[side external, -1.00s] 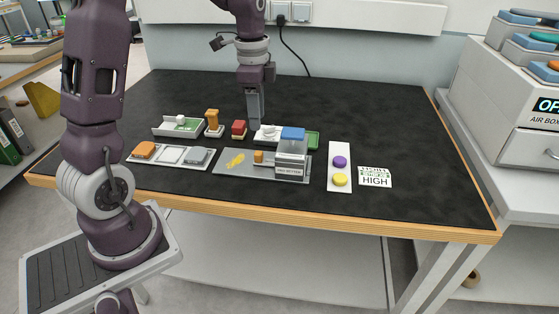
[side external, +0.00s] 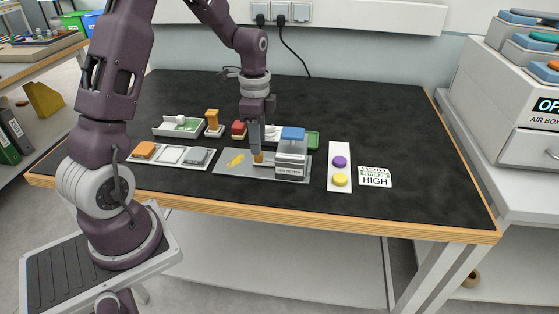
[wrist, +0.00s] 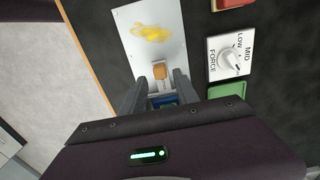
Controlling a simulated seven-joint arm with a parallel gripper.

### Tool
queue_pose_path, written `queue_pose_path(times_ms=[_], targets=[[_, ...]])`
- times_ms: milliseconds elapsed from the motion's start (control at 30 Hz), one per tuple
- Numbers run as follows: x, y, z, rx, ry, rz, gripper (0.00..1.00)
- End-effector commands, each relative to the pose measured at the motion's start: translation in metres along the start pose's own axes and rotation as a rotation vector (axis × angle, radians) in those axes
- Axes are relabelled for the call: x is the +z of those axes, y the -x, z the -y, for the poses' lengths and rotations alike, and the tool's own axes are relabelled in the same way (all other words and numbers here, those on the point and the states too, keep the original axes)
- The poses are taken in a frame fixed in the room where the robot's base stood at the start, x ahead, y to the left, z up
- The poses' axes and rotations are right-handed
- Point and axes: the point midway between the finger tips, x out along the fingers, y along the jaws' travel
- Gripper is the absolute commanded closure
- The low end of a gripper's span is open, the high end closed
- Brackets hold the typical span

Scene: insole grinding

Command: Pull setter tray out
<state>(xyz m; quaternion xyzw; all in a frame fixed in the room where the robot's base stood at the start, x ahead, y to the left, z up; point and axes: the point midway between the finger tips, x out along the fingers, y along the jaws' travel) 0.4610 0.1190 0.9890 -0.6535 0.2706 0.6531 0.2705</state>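The setter is a grey block with a blue top (side external: 293,134) and a small, hard-to-read label. It stands on the right part of a flat grey metal plate (side external: 225,170). A yellow insole-like shape (side external: 236,160) lies on the plate's left part. A small orange handle (wrist: 159,71) is just left of the block in the side view. Which part is the tray itself is hard to tell. My gripper (wrist: 158,74) is open, its fingertips on either side of the orange handle with gaps showing. In the side view my fingers (side external: 257,152) partly hide the handle.
A white force dial (wrist: 230,56) and a green pad (wrist: 227,91) are close beside the plate. A white tray with orange and grey pads (side external: 170,155) is at left. A white strip with purple and yellow buttons (side external: 340,183) is at right. The front mat is clear.

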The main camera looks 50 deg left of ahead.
Motion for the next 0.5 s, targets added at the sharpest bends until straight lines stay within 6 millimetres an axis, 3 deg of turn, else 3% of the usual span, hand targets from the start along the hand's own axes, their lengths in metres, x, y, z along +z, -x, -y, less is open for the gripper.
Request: queue_pose_path(times_ms=[500], targets=[[0.0003, -0.0036, -0.0001, 0.002, 0.0, 0.001, 0.64]])
